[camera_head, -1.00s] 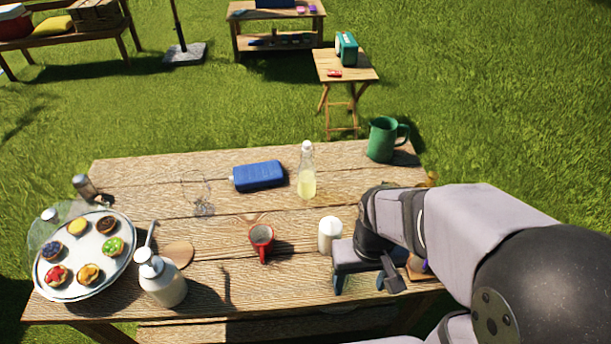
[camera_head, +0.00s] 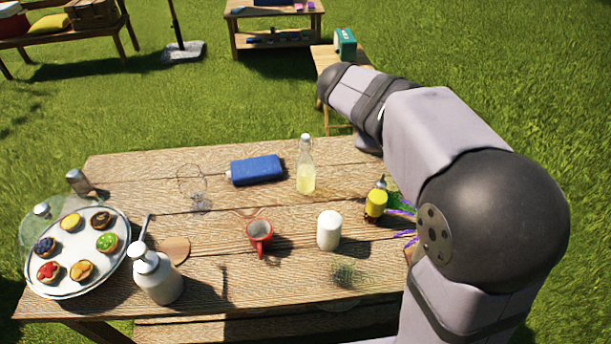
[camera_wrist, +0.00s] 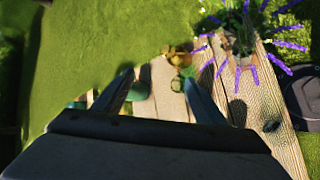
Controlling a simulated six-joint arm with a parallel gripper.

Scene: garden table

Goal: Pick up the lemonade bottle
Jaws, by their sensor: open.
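The lemonade bottle (camera_head: 306,170) is clear glass with pale yellow liquid and a white stopper. It stands upright toward the back middle of the table (camera_head: 225,275), right of a blue case. In the head view my gripper is hidden behind my raised arm, at the back right of the table. In the wrist view my gripper (camera_wrist: 160,85) shows two dark fingers spread apart, with nothing between them. I cannot make out the lemonade bottle in the wrist view.
Near the bottle are a blue case (camera_head: 256,170), an empty glass (camera_head: 192,182), a red mug (camera_head: 258,236), a white canister (camera_head: 329,230) and a yellow bottle (camera_head: 376,202). A purple-flowered plant (camera_wrist: 240,40) is at the right.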

